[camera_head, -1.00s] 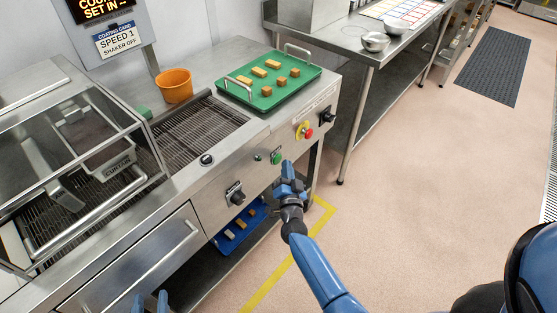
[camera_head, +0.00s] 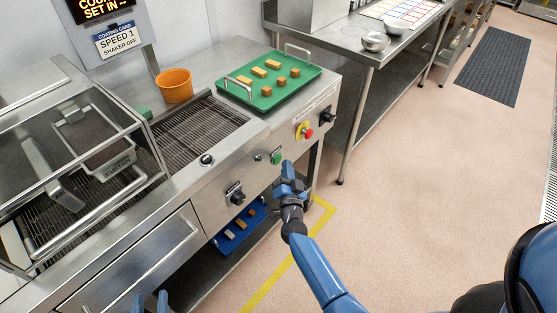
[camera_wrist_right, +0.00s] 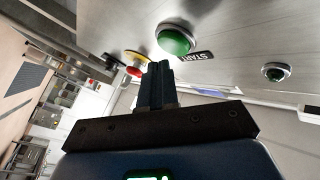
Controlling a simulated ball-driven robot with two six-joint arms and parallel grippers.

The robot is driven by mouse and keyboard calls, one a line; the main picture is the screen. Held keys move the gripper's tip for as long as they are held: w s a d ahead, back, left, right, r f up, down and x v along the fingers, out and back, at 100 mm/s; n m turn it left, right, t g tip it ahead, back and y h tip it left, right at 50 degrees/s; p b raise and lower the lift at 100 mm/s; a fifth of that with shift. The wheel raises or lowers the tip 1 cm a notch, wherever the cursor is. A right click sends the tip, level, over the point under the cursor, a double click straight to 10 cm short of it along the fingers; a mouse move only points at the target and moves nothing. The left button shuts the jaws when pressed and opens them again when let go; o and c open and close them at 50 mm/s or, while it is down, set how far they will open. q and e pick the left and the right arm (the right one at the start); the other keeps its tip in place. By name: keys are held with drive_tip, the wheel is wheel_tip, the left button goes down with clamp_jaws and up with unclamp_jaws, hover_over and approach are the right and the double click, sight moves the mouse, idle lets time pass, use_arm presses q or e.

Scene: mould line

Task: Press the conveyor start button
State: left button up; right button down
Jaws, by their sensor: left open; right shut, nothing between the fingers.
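The green start button (camera_head: 275,158) is on the front panel of the steel conveyor machine (camera_head: 225,185). It also shows large in the right wrist view (camera_wrist_right: 175,38), with a "START" label beside it. My right gripper (camera_head: 287,166) is shut and empty, just in front of the panel and close to the button. In the right wrist view its fingertips (camera_wrist_right: 160,66) point toward the panel beside the button, and a small gap seems to remain. My left gripper (camera_head: 150,303) is open at the bottom left edge of the head view, only its fingertips showing.
A red stop button (camera_head: 308,133) on a yellow plate and a black knob (camera_head: 327,115) lie right of the green button. Another knob (camera_head: 236,195) is to its left. A green tray (camera_head: 270,92) with pieces and an orange bucket (camera_head: 174,85) stand on top. Floor is clear at right.

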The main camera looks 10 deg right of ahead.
drive_tip(key=shift+w+a, duration=0.1)
drive_tip(key=shift+w, duration=0.05)
idle(0.5)
drive_tip(key=shift+w+a, duration=0.2)
drive_tip(key=shift+w+a, duration=0.25)
drive_tip(key=shift+w, duration=0.1)
idle(1.0)
drive_tip(key=shift+s+d, duration=0.1)
drive_tip(key=shift+s, duration=0.05)
drive_tip(key=shift+s+d+p, duration=0.35)
drive_tip(key=shift+s+d, duration=0.05)
drive_tip(key=shift+s, duration=0.15)
drive_tip(key=shift+d, duration=0.1)
idle(0.3)
drive_tip(key=shift+s+d, duration=0.75)
drive_tip(key=shift+s, duration=0.25)
drive_tip(key=shift+s+d, duration=0.7)
drive_tip(key=shift+s, duration=0.25)
